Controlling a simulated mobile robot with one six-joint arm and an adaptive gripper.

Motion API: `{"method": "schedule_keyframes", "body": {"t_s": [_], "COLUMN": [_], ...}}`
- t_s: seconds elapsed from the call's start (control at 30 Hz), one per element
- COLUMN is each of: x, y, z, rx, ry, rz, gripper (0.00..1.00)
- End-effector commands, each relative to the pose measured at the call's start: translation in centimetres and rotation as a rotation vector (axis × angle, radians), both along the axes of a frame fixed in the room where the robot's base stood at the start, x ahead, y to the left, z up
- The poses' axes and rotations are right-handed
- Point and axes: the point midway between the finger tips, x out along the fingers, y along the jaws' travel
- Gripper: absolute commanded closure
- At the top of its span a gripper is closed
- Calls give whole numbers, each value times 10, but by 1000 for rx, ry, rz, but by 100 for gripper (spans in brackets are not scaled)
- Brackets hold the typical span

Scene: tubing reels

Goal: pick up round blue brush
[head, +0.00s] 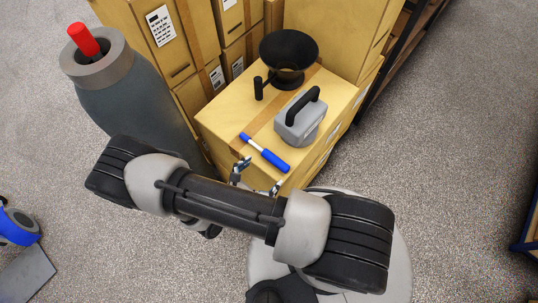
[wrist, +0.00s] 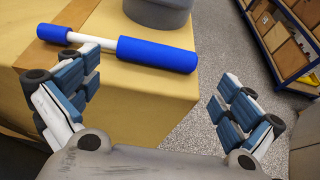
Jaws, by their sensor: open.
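The round blue brush (head: 268,155) lies on its side on a cardboard box (head: 222,123), near the front edge of the top. It has a thick blue cylinder at one end, a white shaft and a smaller blue end. In the wrist view the brush (wrist: 157,54) lies ahead of the fingers, with its thick end toward the right. My gripper (head: 259,176) is open and empty, at the box's near edge, just short of the brush. In the wrist view my gripper's fingers (wrist: 160,90) are spread wide, and the left fingertips overlap the white shaft in the picture.
A grey case with a black handle (head: 301,118) stands behind the brush, with a black funnel-shaped item (head: 288,55) farther back. A large grey bottle (head: 120,85) with a red top stands left. Stacked boxes rise behind. Open floor (head: 450,130) lies right; shelving (wrist: 285,40) stands beyond.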

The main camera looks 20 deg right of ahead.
Motion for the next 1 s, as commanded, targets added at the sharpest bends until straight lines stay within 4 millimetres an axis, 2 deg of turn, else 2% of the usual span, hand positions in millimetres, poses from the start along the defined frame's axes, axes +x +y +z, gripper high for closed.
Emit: {"method": "schedule_keyframes", "body": {"t_s": [0.17, 0.4, 0.5, 0.77, 1.0], "x": [5, 24, 28, 30, 30], "y": [-9, -39, -45, -47, -47], "z": [-3, -12, -15, -15, -15], "rx": [0, 0, 0, 1, 2], "ry": [0, 1, 1, 0, -1], "rz": [-2, -5, -3, 1, 1], "gripper": [0, 0, 0, 0, 15]}}
